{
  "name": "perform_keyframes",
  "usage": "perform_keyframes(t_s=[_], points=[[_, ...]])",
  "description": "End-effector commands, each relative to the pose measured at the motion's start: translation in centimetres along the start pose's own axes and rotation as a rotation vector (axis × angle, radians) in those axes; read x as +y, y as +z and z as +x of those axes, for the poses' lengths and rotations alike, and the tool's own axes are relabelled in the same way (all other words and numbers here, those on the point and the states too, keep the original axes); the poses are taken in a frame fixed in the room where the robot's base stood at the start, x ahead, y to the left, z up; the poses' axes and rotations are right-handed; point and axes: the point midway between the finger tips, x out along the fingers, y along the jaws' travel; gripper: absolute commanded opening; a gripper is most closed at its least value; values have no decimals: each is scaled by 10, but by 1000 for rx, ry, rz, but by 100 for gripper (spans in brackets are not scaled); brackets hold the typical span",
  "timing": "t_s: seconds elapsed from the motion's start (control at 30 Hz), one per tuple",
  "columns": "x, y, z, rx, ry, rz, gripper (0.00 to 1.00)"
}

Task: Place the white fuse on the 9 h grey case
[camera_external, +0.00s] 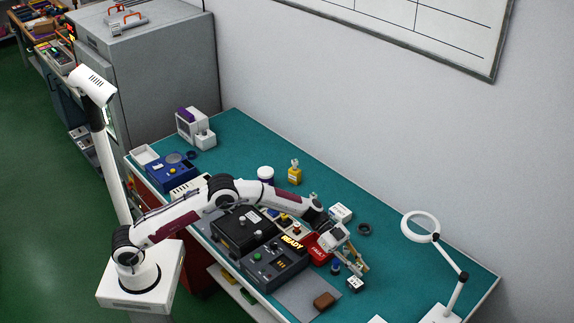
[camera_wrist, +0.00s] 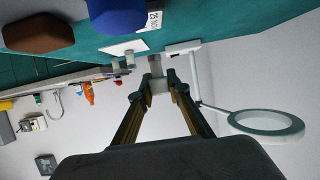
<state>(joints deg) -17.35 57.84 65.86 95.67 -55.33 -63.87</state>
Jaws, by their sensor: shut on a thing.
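My gripper (camera_external: 358,266) is over the front right part of the teal bench. In the wrist view its fingers (camera_wrist: 157,84) are shut on a small pale block, which looks like the white fuse (camera_wrist: 159,86). The fuse is too small to make out in the external view. I cannot read a "9 h" mark on any case, so the 9 h grey case cannot be told apart. A small dark box with a white labelled top (camera_external: 355,284) stands just below my gripper. A blue knob-like part (camera_external: 335,268) is left of the fingers and shows large in the wrist view (camera_wrist: 117,14).
A grey mat (camera_external: 296,296) with a brown block (camera_external: 324,300) lies at the front edge. A dark READY unit (camera_external: 268,262), a red box (camera_external: 317,250), a white carton (camera_external: 340,212) and a dark ring (camera_external: 364,229) are nearby. A ring lamp (camera_external: 421,227) stands right; bench between is clear.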

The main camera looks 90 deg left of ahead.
Motion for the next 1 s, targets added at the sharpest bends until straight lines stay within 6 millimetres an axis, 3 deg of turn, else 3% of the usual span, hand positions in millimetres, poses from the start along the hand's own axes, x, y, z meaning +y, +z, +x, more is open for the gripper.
perform_keyframes(t_s=[0.37, 0.8, 1.0], points=[[0, 2, 1, 1, 0, 1, 0], [0, 35, 14, 0, 0, 0, 0], [0, 36, 15, 1, 0, 2, 0]])
